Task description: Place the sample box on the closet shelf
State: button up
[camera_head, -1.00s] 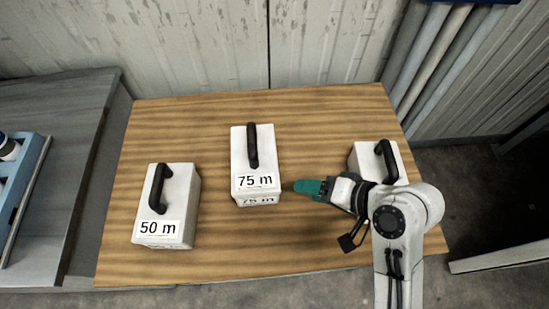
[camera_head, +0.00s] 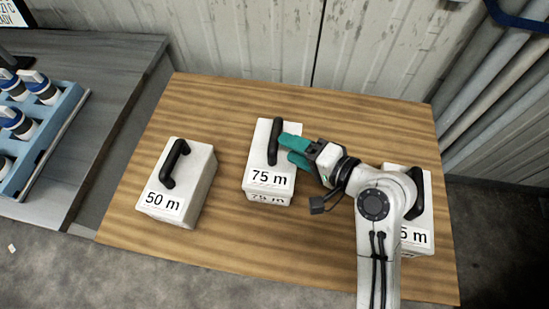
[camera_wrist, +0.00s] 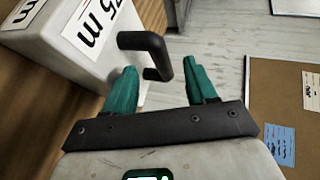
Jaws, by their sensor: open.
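Three white sample boxes with black handles stand on the wooden table (camera_head: 330,262): the 50 m box (camera_head: 199,188) at left, the 75 m box (camera_head: 262,141) in the middle and a third box (camera_head: 424,217) at right. My arm hides part of the third box's label, leaving "5 m". My gripper (camera_head: 286,147) is open, with its teal fingertips at the right side of the 75 m box's handle (camera_head: 275,142). In the wrist view, that handle (camera_wrist: 150,42) shows ahead of and between the fingertips (camera_wrist: 161,70). I cannot tell whether they touch. No closet shelf is recognisable.
A grey bench (camera_head: 118,95) at left bears a blue rack (camera_head: 48,140) of bottles. A corrugated wall (camera_head: 260,50) stands behind the table, with grey pipes (camera_head: 492,85) at back right. The wrist view shows a brown board (camera_wrist: 270,85) with papers.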

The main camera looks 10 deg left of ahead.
aim_at(283, 158)
jog(key=shift+x, duration=1.65)
jog(key=shift+s, duration=0.15)
grip_shut()
